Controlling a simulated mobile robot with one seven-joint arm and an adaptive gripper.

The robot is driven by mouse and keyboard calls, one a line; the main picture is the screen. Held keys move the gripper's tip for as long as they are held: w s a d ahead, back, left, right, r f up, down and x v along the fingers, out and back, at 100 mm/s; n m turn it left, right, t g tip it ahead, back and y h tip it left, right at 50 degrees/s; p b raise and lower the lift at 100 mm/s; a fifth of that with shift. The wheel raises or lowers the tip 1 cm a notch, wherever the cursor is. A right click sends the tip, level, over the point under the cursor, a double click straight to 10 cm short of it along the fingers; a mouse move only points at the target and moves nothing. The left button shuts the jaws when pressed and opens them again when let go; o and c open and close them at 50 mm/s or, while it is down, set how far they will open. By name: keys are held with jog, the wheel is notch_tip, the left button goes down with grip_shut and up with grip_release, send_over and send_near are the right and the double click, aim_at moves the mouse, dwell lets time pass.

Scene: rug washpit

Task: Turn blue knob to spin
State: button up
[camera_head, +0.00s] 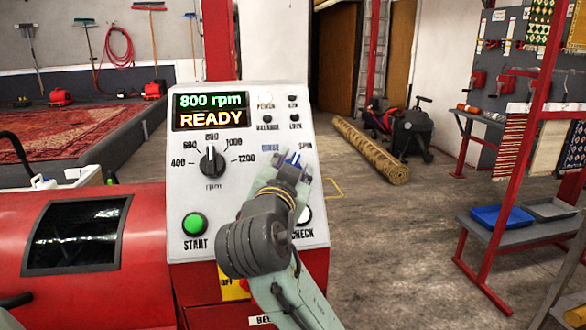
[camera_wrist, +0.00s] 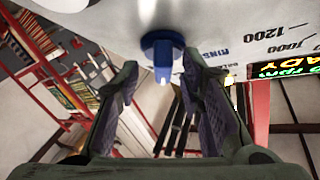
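The blue knob (camera_wrist: 162,52) is on the white control panel (camera_wrist: 235,22), at the top middle of the wrist view. A pale mark shows on its near edge. In the head view only a bit of blue (camera_head: 293,158) shows at the knob's place, between the RINSE lettering and the SPIN label (camera_head: 306,146); my gripper (camera_head: 290,170) hides the rest. In the wrist view my gripper (camera_wrist: 160,68) is open, with one finger on each side of the knob and gaps between. Contact does not show. The display (camera_head: 210,112) reads 800 rpm READY.
A black rpm dial (camera_head: 212,160) and a green START button (camera_head: 195,224) are left of my gripper on the panel. A red-framed rack with a blue tray (camera_head: 501,217) stands at right. The floor between is mostly clear.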

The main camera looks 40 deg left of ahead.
jog(key=v, duration=0.7)
jog(key=shift+s, duration=0.25)
jog(key=shift+d, duration=0.1)
